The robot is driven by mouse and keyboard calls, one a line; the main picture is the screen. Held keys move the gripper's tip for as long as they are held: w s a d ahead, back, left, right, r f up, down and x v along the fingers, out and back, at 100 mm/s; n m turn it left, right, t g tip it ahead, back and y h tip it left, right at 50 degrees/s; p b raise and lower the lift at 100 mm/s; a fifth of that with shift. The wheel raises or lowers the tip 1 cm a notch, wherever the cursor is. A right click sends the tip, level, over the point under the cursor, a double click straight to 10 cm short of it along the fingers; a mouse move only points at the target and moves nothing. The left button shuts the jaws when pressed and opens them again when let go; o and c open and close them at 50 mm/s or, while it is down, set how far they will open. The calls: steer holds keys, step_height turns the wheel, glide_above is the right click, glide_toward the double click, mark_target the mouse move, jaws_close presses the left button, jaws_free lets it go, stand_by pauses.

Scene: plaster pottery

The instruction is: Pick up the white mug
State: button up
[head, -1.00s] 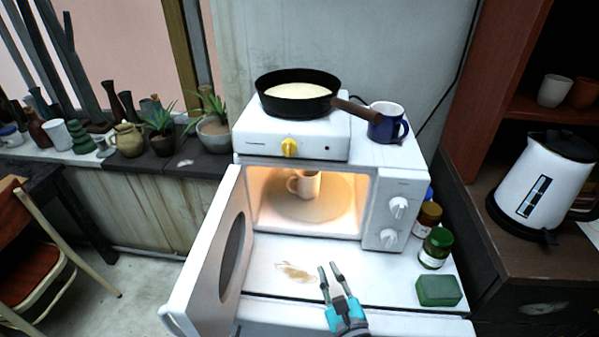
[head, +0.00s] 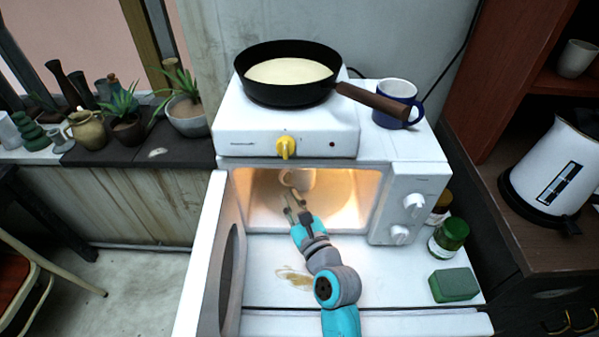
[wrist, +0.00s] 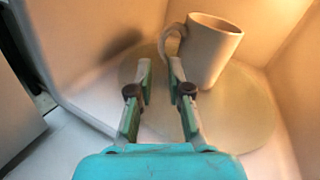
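The white mug (head: 299,179) stands upright on the round turntable (wrist: 247,125) inside the lit, open microwave (head: 377,210). In the wrist view the mug (wrist: 211,50) is just ahead and right of centre, with its handle on the left side. My gripper (head: 294,203) reaches into the microwave. In the wrist view my gripper (wrist: 159,66) is open and empty, its fingertips short of the mug, near its handle side. In the head view the gripper partly covers the mug's lower part.
The open microwave door (head: 210,255) stands on the left. A hot plate (head: 240,140) with a pan (head: 285,90) and a blue mug (head: 383,118) sit on top. Jars (head: 447,240) and a green sponge (head: 455,285) are at the right.

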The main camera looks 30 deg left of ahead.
mark_target(283, 182)
steer(key=shift+x, duration=2.8)
steer(key=shift+w+d+r, duration=0.1)
jaws_close()
